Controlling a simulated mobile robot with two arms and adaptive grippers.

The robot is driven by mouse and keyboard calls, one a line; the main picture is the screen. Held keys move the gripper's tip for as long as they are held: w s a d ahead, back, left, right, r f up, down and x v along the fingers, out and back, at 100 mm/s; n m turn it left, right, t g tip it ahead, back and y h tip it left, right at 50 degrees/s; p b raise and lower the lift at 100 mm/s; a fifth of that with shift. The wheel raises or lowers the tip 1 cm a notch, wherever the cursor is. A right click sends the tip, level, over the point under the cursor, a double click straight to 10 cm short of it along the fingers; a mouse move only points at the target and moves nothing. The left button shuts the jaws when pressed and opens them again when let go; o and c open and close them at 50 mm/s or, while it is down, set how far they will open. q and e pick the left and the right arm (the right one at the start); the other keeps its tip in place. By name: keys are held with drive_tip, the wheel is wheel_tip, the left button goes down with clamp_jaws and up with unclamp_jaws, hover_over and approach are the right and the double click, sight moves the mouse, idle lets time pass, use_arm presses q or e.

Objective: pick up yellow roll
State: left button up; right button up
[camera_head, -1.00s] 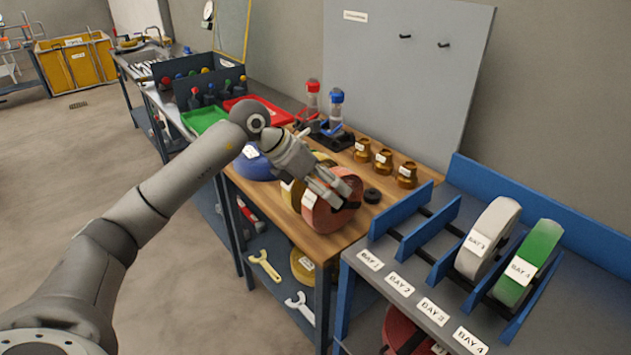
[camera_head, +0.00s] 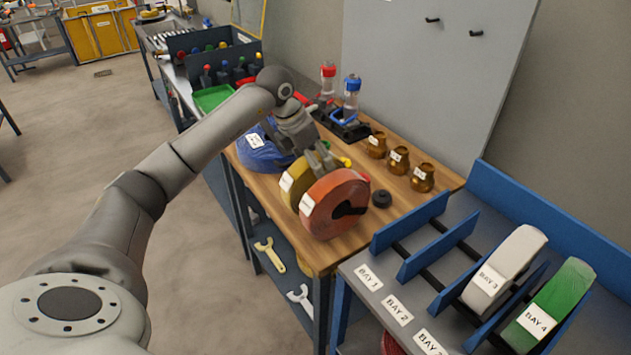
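The yellow roll (camera_head: 293,184) stands on edge on the wooden workbench, between the blue roll (camera_head: 262,152) and the orange-red roll (camera_head: 336,203). The orange-red roll hides part of it. My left gripper (camera_head: 320,163) points down at the top of the yellow and orange-red rolls, close behind them. Its fingertips are small and partly hidden, so I cannot tell whether they touch a roll or how far apart they are. My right gripper is not in view.
A blue-walled rack at right holds a white roll (camera_head: 504,270) in bay 3 and a green roll (camera_head: 550,308) in bay 4. Bays 1 and 2 look empty. Several brass fittings (camera_head: 398,160), a black ring (camera_head: 381,198) and red- and blue-capped bottles (camera_head: 351,98) stand on the bench.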

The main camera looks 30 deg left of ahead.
use_arm(q)
drive_tip(key=x, duration=0.2)
drive_tip(key=p+x, duration=0.2)
drive_tip(key=x, duration=0.1)
drive_tip(key=shift+w+a+f, duration=0.2)
drive_tip(key=shift+a+f, duration=0.05)
drive_tip(key=shift+f, duration=0.1)
drive_tip(key=c, duration=1.4)
clamp_jaws()
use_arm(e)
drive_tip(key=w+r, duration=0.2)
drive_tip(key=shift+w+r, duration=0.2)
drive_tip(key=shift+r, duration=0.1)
use_arm(q)
drive_tip(key=shift+w+r, duration=0.1)
drive_tip(key=shift+r, duration=0.1)
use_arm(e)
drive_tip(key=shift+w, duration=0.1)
